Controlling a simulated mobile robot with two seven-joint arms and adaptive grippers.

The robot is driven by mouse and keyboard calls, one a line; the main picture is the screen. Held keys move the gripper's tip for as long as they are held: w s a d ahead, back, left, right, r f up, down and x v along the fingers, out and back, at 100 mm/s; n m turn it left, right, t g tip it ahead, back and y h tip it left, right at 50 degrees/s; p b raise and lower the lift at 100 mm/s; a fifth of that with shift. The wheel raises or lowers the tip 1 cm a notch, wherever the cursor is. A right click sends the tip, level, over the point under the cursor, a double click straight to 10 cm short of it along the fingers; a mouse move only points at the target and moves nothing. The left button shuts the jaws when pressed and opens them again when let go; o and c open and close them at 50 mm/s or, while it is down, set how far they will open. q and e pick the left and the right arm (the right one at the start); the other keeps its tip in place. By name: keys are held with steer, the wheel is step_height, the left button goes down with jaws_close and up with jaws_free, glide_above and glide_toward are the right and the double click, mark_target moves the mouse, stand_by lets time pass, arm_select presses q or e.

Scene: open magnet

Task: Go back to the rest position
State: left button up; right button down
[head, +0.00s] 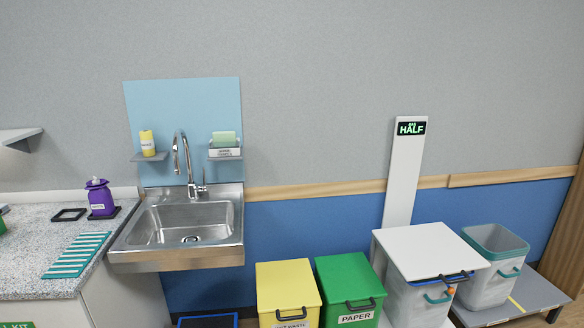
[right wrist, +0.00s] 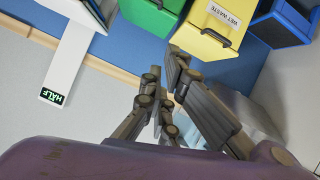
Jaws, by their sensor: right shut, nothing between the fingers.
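My right gripper (right wrist: 164,72) shows in the right wrist view, its fingers shut with nothing between them. It hangs in free air, with the bins and the wall beyond it. Neither gripper shows in the head view, and my left gripper is in no view. The green paper bin (head: 346,285) and the yellow wet waste bin (head: 288,290) stand side by side with lids down. They also show at the top of the right wrist view, the green bin (right wrist: 152,14) left of the yellow bin (right wrist: 215,28).
A steel sink (head: 185,222) is on the wall, beside a counter (head: 25,262) with a purple dispenser (head: 100,198). A white-lidded bin (head: 430,250) and an open grey bin (head: 492,265) stand at right by a sign post (head: 402,185). A blue bin (right wrist: 285,22) is right of the yellow one.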

steer(key=s+a+f+m+g, duration=0.1)
steer(key=s+f, duration=0.2)
steer(key=s, duration=0.9)
steer(key=s+a+f+m+g, duration=0.1)
steer(key=s+f, duration=0.2)
steer(key=s, duration=1)
steer(key=s+a+f+m+g, duration=0.1)
steer(key=s+f+g, duration=0.1)
steer(key=s, duration=1.1)
steer(key=shift+s+f+m, duration=0.25)
steer(key=shift+f+m, duration=0.05)
steer(key=shift+f, duration=0.6)
steer(key=shift+a, duration=0.1)
